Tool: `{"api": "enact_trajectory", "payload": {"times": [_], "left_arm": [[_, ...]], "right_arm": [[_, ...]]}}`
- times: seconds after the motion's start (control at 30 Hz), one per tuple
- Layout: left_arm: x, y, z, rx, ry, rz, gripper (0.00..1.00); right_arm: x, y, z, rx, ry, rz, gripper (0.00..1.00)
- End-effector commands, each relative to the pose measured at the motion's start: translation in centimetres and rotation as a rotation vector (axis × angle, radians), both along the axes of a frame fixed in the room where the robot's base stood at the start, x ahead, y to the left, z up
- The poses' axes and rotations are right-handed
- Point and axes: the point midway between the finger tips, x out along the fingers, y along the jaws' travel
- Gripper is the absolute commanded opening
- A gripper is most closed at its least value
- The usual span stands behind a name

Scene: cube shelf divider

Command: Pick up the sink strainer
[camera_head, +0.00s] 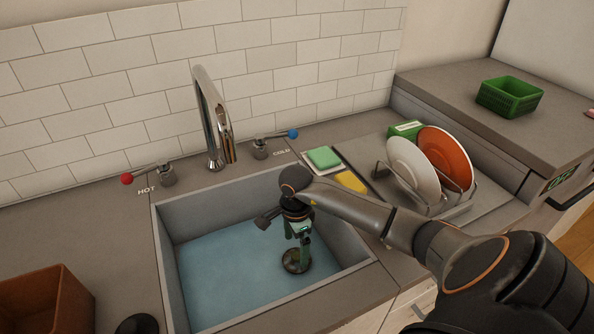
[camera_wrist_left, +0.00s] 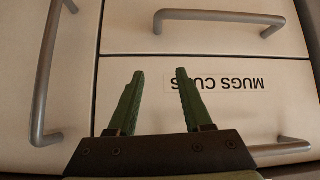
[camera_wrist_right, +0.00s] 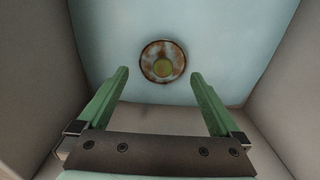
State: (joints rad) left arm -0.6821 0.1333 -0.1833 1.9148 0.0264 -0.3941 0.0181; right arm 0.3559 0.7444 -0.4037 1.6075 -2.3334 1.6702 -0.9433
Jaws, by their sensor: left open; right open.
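The sink strainer (camera_head: 297,262) shows as a small dark round piece low in the sink basin (camera_head: 215,275). In the right wrist view the strainer (camera_wrist_right: 162,62) has a brown, rusty-looking rim and a yellow-green centre. My right gripper (camera_head: 300,236) points down into the basin above the strainer, partly covering it in the head view. Its green fingers are open and empty, and the strainer appears ahead between the fingertips; the remaining gap is hard to judge. My left gripper (camera_wrist_left: 158,76) is open and empty in front of drawers, outside the head view.
The basin walls surround my right gripper. A faucet (camera_head: 213,115) stands behind, between hot (camera_head: 150,175) and cold (camera_head: 272,143) taps. A dish rack (camera_head: 425,200) with plates and a green sponge (camera_head: 324,157) are at right. A brown box (camera_head: 45,300) stands at left. Drawer handles (camera_wrist_left: 218,15) face my left gripper.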

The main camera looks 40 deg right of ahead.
Motion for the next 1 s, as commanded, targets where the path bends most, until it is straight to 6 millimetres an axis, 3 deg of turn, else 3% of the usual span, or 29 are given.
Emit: {"api": "enact_trajectory", "payload": {"times": [0.27,0.53,0.83,1.0], "left_arm": [[0.0,0.0,0.2,0.0,0.0,0.0,0.5],[0.0,-0.1,0.5,-0.001,0.0,-0.001,0.5],[0.1,-0.1,0.5,-0.002,-0.002,0.0,0.5],[0.1,-0.1,0.5,-0.002,-0.003,0.0,0.5]], "right_arm": [[0.0,-0.1,-2.3,0.004,0.0,-0.002,1.0],[0.2,-0.5,-6.1,0.004,0.0,-0.001,1.0],[0.2,-0.6,-6.6,0.002,-0.003,0.0,1.0],[0.2,-0.6,-6.6,0.002,-0.003,0.0,0.82]]}}
